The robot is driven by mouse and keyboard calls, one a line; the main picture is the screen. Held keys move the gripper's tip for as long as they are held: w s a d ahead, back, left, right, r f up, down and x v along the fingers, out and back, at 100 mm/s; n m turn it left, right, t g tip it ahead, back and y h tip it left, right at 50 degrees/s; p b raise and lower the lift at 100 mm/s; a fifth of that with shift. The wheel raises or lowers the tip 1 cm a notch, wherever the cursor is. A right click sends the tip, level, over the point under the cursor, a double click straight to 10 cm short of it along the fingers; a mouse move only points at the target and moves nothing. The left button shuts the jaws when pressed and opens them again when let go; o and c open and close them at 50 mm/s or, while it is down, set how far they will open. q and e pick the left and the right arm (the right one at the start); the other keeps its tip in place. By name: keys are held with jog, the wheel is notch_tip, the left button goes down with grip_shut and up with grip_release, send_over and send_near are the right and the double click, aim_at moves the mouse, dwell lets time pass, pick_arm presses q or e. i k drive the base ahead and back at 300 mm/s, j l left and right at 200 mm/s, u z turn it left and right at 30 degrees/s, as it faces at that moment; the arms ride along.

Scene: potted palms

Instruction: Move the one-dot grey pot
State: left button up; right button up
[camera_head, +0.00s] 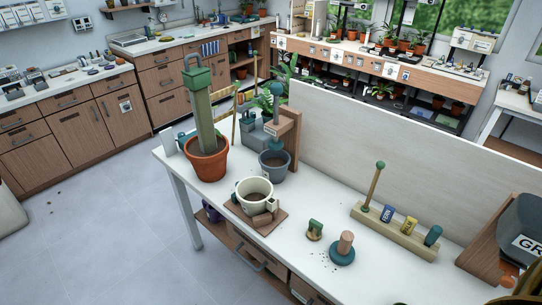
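A grey pot (275,167) stands on the white table, under a wooden stand (287,130) with a teal-topped part above the pot. Dark soil shows inside it. It is too small to see any dot on it. A terracotta pot (207,168) with a tall green handled post in it stands to its left. A cream cup-like pot (254,197) with soil sits in front on a brown wooden base. I see neither of my grippers in this view.
A wooden rack (395,232) with several labelled pieces, a teal-based wooden stamp (343,252) and a small green-and-tan piece (314,230) stand on the table. A grey bin (520,232) marked "GR" is at the right. A pale panel (390,150) borders the back.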

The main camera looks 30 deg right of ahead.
aim_at(274, 164)
jog(key=z, duration=0.55)
jog(key=i+j+z, duration=0.2)
jog(key=z, duration=0.2)
jog(key=i+j+z, duration=0.15)
jog(key=j+z, duration=0.25)
jog(key=i+j+z, duration=0.1)
jog(key=z, duration=0.3)
jog(key=i+j+z, duration=0.2)
jog(key=j, duration=0.9)
jog(key=j+z, duration=0.2)
jog(key=j, duration=0.95)
